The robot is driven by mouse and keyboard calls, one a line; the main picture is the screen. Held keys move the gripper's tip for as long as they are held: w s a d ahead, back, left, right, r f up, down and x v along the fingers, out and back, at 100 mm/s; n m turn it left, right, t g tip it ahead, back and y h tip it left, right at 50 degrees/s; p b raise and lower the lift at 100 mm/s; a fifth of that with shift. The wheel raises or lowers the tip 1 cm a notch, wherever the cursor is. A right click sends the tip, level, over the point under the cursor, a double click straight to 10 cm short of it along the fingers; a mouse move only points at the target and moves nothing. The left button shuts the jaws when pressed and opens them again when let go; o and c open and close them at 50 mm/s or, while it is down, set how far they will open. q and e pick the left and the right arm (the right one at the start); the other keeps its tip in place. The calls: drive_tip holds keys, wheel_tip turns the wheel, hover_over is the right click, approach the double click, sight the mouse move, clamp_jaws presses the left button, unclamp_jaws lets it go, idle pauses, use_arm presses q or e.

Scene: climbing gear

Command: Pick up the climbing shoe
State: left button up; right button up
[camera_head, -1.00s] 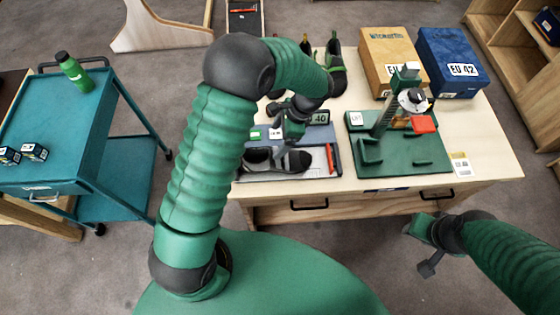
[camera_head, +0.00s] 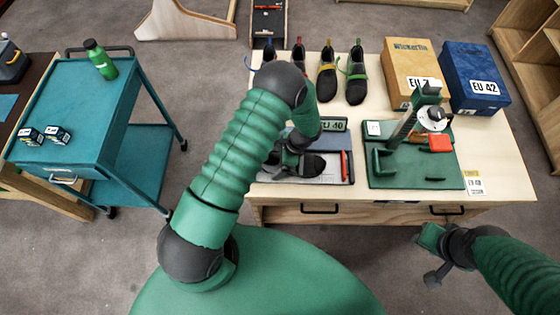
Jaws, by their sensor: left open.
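A dark climbing shoe (camera_head: 312,165) lies on its side or flat in a grey tray (camera_head: 329,179) at the front left of the wooden table; I cannot tell which. My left gripper (camera_head: 291,165) is open, low over the shoe's middle. I cannot tell whether its fingers touch the shoe. My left arm hides part of the tray. Several more dark shoes stand in a row at the back, one with a yellow strap (camera_head: 327,76) and one with a green strap (camera_head: 356,76). My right gripper (camera_head: 431,256) hangs in front of the table, away from the shoes.
A green stand with a dial (camera_head: 433,119) is right of the tray. A tan box (camera_head: 411,68) and a blue EU 42 box (camera_head: 474,77) stand behind it. A size 40 sign (camera_head: 333,125) is behind the tray. A teal cart (camera_head: 80,115) stands left.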

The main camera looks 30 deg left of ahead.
use_arm(q)
drive_tip(key=shift+d+r, duration=0.15)
drive_tip(key=shift+d, duration=0.35)
drive_tip(key=c, duration=1.3)
drive_tip(key=shift+a, duration=0.15)
drive_tip(key=c, duration=0.5)
drive_tip(key=shift+a, duration=0.2)
drive_tip(key=shift+c, duration=0.4)
